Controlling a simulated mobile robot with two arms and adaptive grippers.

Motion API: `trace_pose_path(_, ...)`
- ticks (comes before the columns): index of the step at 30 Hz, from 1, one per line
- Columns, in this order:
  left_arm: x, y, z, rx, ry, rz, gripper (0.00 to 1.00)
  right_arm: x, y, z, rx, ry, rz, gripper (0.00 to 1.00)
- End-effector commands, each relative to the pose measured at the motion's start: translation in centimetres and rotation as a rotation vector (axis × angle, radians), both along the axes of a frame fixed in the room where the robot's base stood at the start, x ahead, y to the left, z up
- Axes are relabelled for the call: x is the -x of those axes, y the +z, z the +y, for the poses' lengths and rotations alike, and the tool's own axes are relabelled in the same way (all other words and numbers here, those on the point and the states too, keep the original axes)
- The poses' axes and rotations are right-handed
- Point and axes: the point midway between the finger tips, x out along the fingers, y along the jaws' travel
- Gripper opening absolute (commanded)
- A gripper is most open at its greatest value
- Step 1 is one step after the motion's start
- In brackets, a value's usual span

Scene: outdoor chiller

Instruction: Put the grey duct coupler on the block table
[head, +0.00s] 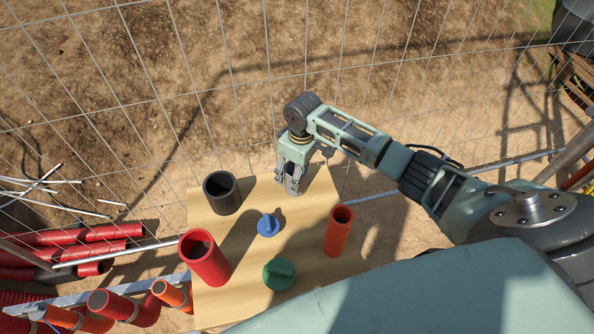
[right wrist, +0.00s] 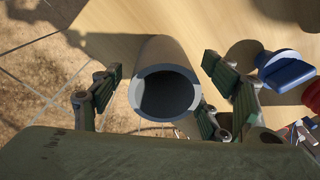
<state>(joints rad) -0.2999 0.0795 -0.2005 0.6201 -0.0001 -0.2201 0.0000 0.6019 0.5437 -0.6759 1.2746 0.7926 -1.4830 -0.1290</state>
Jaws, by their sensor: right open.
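The grey duct coupler (right wrist: 163,61) is a short hollow tube. In the right wrist view it is between the two fingers of my right gripper (right wrist: 165,84), its round opening facing the camera. Gaps show on both sides, so the fingers are open around it. In the head view my right gripper (head: 290,181) points down over the far edge of a wooden tabletop (head: 215,291), and the grey coupler (head: 294,186) shows partly between its fingers. I cannot tell whether this tabletop is the block table. My left gripper is out of view.
A dark tube (head: 222,195), a blue capped piece (head: 268,225), a red tube (head: 206,260), an orange tube (head: 338,231) and a green cap (head: 278,273) stand on the tabletop. A wire fence (head: 240,100) runs behind. Red pipes (head: 85,234) lie at left.

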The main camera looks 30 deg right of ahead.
Motion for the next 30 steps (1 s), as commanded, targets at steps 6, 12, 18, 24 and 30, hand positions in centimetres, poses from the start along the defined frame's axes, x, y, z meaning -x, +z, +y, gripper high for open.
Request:
trace_pose_path(6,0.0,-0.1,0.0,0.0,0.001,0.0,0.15,-0.1,2.1,-0.1,-0.001,0.0,-0.004,0.69)
trace_pose_path(12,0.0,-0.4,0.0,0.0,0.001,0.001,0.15,0.0,6.5,-0.4,0.0,0.001,-0.006,0.69)
trace_pose_path(18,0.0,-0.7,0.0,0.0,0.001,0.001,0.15,0.2,10.2,-0.5,0.0,0.0,-0.004,0.69)
trace_pose_path(24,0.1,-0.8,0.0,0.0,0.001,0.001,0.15,0.3,12.1,-0.6,0.0,0.0,-0.001,0.69)
trace_pose_path(30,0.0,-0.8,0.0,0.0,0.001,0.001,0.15,0.4,12.3,-0.6,-0.001,-0.001,0.001,0.69)
